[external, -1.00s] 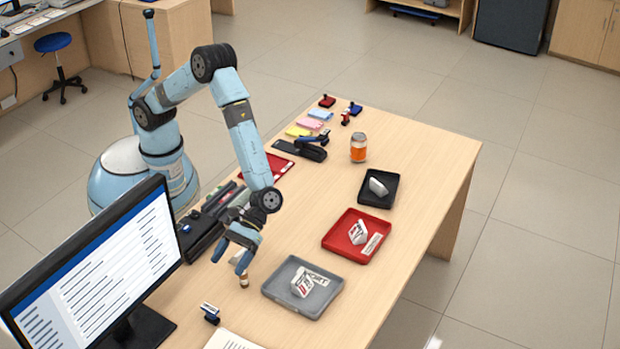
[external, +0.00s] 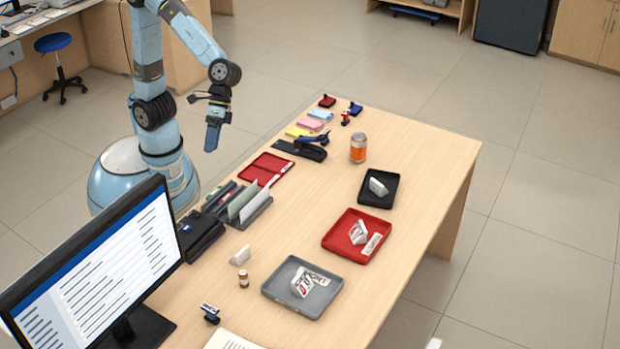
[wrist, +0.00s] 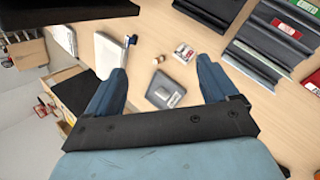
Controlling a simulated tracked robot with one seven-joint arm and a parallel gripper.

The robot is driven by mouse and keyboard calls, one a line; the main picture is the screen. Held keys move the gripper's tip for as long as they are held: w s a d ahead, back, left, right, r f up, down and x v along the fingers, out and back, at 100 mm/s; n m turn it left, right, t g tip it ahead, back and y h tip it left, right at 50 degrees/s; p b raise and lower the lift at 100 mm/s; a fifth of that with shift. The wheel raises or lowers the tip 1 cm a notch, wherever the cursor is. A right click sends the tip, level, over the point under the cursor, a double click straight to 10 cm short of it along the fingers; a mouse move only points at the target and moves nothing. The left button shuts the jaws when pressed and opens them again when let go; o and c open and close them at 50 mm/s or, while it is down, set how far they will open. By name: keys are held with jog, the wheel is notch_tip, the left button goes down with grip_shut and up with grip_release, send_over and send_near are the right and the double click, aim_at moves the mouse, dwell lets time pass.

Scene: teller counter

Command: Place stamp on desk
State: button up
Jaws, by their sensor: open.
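A small brown-and-white cylinder (external: 243,278), which looks like the stamp, stands upright on the desk (external: 420,180), left of the grey tray (external: 325,297). It also shows as a small tan shape in the wrist view (wrist: 158,60). My gripper (external: 211,140) is raised, well behind the cylinder and to the left of the desk's far part. It points down and touches nothing. In the wrist view my gripper (wrist: 161,66) has its two blue fingers wide apart, with nothing held between them.
A white block (external: 240,256) stands beside the cylinder, and a blue-and-black stamper (external: 210,313) is nearer the front. Red (external: 334,245) and black (external: 367,190) trays lie to the right. A monitor (external: 100,265) and a file holder (external: 250,208) border the left side.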

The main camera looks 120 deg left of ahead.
jog(key=s+a+r+m+t+y, duration=0.2)
jog(key=s+a+m+y, duration=0.1)
jog(key=s+a, duration=0.6)
jog(key=s+a+r+m+t+y, duration=0.2)
jog(key=s+a, duration=0.8)
jog(key=s, duration=0.5)
jog(key=shift+r+m+y, duration=0.6)
jog(key=shift+r+y, duration=0.05)
jog(key=shift+y, duration=0.05)
